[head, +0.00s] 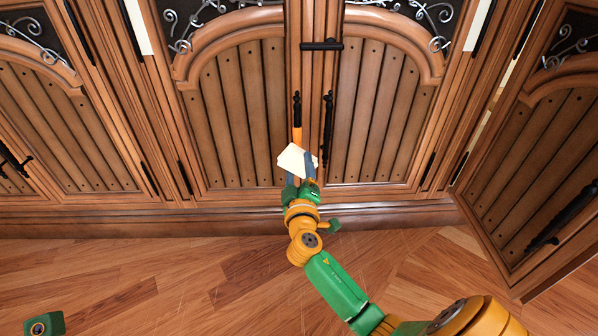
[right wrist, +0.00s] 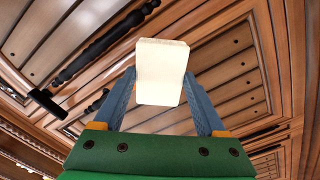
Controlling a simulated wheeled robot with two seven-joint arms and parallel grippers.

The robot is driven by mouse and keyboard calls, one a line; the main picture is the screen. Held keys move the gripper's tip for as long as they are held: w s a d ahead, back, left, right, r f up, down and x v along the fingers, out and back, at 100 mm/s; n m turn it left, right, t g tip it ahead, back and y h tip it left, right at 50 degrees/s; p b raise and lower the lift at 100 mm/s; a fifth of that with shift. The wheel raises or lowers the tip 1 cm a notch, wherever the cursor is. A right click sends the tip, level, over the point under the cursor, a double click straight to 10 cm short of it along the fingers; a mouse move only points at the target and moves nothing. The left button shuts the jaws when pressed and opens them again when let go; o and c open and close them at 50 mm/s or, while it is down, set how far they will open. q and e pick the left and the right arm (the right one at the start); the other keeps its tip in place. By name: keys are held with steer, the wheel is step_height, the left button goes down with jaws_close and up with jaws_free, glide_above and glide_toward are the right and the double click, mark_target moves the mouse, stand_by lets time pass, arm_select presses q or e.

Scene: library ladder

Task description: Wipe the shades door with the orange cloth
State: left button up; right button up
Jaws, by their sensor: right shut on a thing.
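My right gripper (head: 299,172) is at the lower middle of the wooden cabinet front and is shut on a pale cream, flat-faced thing (head: 292,158). In the right wrist view the cream thing (right wrist: 160,72) sits between the two blue-grey fingers (right wrist: 158,95). It looks cream, not orange, and I cannot tell whether it is the cloth. It overlaps the lower part of the left middle door (head: 240,115); I cannot tell whether it touches. The right middle door (head: 385,110) is beside it. Which door is the shades door is unclear. My left gripper's fingers are not visible.
The wooden floor (head: 180,280) in front is clear.

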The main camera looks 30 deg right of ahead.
steer(key=shift+s+r+p, duration=0.1)
steer(key=shift+r+p, duration=1.95)
steer(key=shift+r, duration=0.2)
step_height(320, 180, up, 4)
steer(key=p, duration=0.3)
steer(key=shift+r+p, duration=0.1)
steer(key=shift+p, duration=0.3)
step_height(320, 180, down, 5)
steer(key=b, duration=0.5)
steer(key=shift+r, duration=0.15)
step_height(320, 180, down, 4)
steer(key=b, duration=0.4)
steer(key=v, duration=0.6)
steer(key=shift+p, duration=0.3)
steer(key=shift+v, duration=1.45)
